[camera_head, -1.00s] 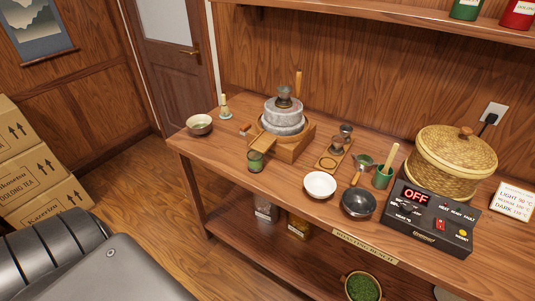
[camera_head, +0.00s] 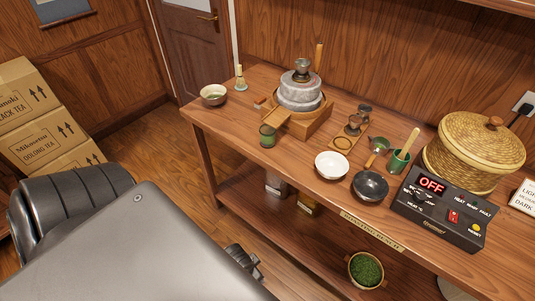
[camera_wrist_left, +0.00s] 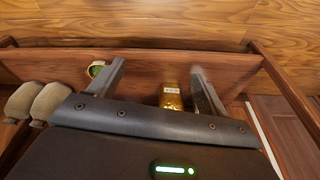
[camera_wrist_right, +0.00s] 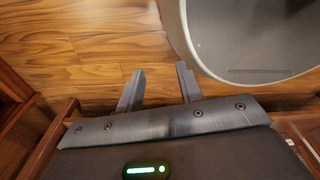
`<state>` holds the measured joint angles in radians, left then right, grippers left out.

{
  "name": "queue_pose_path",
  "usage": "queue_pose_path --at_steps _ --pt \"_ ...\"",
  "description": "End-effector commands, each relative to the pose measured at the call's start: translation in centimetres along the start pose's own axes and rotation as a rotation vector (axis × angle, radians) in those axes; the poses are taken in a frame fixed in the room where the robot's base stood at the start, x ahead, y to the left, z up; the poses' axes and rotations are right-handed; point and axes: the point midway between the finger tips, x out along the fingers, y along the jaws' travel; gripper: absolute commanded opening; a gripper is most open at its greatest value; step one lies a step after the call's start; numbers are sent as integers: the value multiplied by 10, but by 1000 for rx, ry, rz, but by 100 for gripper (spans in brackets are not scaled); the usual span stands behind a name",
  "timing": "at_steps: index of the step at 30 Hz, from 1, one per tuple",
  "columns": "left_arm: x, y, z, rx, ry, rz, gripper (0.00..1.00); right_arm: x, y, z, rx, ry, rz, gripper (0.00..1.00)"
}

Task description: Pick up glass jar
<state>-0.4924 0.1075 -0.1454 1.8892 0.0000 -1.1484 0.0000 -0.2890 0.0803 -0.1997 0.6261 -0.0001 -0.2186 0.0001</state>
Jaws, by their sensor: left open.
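In the left wrist view this golden jar (camera_wrist_left: 172,97) shows between the fingers, nearer the right one. A second jar with grey contents (camera_head: 276,184) stands left of it in the head view. A small green glass (camera_head: 267,136) stands on the bench top by the mill. My left gripper (camera_wrist_left: 157,70) is open and empty, pointing toward the lower shelf. My right gripper (camera_wrist_right: 160,72) is open and empty above the floor.
The bench top (camera_head: 235,117) holds a stone mill (camera_head: 300,92), white bowl (camera_head: 332,165), dark bowl (camera_head: 370,186), control box (camera_head: 440,211) and lidded basket (camera_head: 475,150). A basket of green leaves (camera_head: 366,270) is on the lower shelf. Cartons (camera_head: 45,125) are stacked left.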

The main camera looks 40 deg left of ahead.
Motion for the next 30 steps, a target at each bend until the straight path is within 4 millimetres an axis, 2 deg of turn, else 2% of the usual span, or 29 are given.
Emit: queue_pose_path --at_steps 1,3,8,10,12,21,30 --pt "-17 -1 -8 -2 14 -2 78 0 -1 1 0 -1 -1 36" --pt "-38 -3 -16 -5 26 -5 78 0 -3 3 1 -4 -3 36" --pt "-82 -13 -36 -22 78 -21 78 -1 -5 11 1 -15 -6 36" --pt "-103 -22 -49 -37 127 -37 78 -2 -6 14 1 -19 -6 36" --pt "-122 -39 -72 -69 214 -67 78 -2 -6 16 1 -22 -7 36" --pt "-144 -123 -170 -197 613 -180 78 -2 -5 15 1 -22 -5 36" --pt "-177 -209 -245 -281 997 -266 78 -2 -2 13 -1 -19 -2 36"
